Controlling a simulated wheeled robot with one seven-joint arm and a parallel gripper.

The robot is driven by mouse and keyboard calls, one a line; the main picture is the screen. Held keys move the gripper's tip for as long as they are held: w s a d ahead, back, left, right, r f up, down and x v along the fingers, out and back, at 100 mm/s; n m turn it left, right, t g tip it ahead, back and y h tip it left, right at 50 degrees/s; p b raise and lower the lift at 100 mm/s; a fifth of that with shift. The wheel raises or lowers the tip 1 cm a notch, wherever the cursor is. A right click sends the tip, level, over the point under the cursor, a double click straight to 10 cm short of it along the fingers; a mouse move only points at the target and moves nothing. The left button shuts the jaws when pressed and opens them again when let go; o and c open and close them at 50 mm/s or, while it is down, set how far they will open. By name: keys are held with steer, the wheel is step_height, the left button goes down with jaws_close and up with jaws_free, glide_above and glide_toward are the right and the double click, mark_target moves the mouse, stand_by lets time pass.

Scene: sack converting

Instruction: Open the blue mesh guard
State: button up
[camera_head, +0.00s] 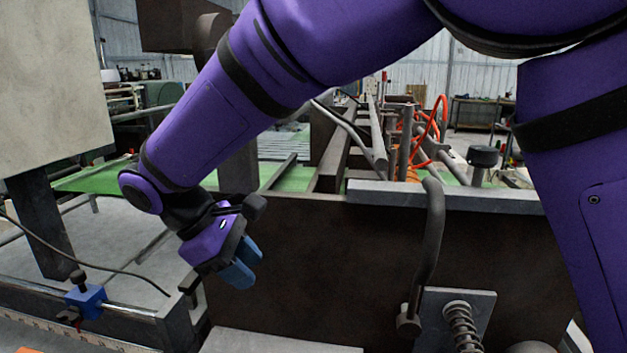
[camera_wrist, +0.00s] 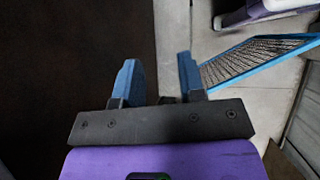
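The blue mesh guard (camera_wrist: 252,62) shows in the wrist view at the upper right, a blue frame around a dark grid. Its near left end appears right beside my right fingertip; I cannot tell whether they touch. I cannot make the guard out in the head view. My gripper (camera_wrist: 158,75) has its two blue fingers spread apart with nothing between them. In the head view my gripper (camera_head: 245,266) hangs low in front of the dark machine side, fingers pointing down and right.
The dark machine panel (camera_head: 300,270) stands right beside my gripper. A curved grey handle (camera_head: 431,235) and a spring (camera_head: 463,325) stand to its right. A blue clamp block (camera_head: 86,300) sits on a rail at lower left. A pale panel (camera_head: 50,85) hangs at upper left.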

steer(key=d+r+m+y, duration=0.1)
steer(key=d+r, duration=0.1)
steer(key=d, duration=0.1)
steer(key=d+r+y, duration=0.1)
steer(key=d+r, duration=0.2)
steer(key=d, duration=0.1)
steer(key=d+r+m+y, duration=0.1)
steer(key=d+r, duration=0.1)
steer(key=d, duration=0.2)
steer(key=shift+w+d+r+m, duration=0.1)
steer(key=shift+d+r+m, duration=0.05)
steer(key=shift+r+m, duration=0.2)
steer(key=d+r+m+y, duration=0.1)
steer(key=d+r+m, duration=0.15)
steer(key=d, duration=0.65)
steer(key=d+r+m+y, duration=0.2)
steer(key=d+m, duration=0.1)
steer(key=d, duration=0.6)
steer(key=s+d+f+m+t+y, duration=0.1)
steer(key=s+d+m+t, duration=0.2)
steer(key=s+d+m, duration=0.4)
steer(key=s+d, duration=0.2)
steer(key=d, duration=0.1)
steer(key=shift+s+f+t, duration=0.2)
steer(key=shift+f+t, duration=0.05)
steer(key=shift+t, duration=0.15)
steer(key=shift+s+d+f+m+t, duration=0.2)
steer(key=shift+s+m+t, duration=0.1)
steer(key=shift+s+m, duration=0.25)
steer(key=shift+w, duration=0.1)
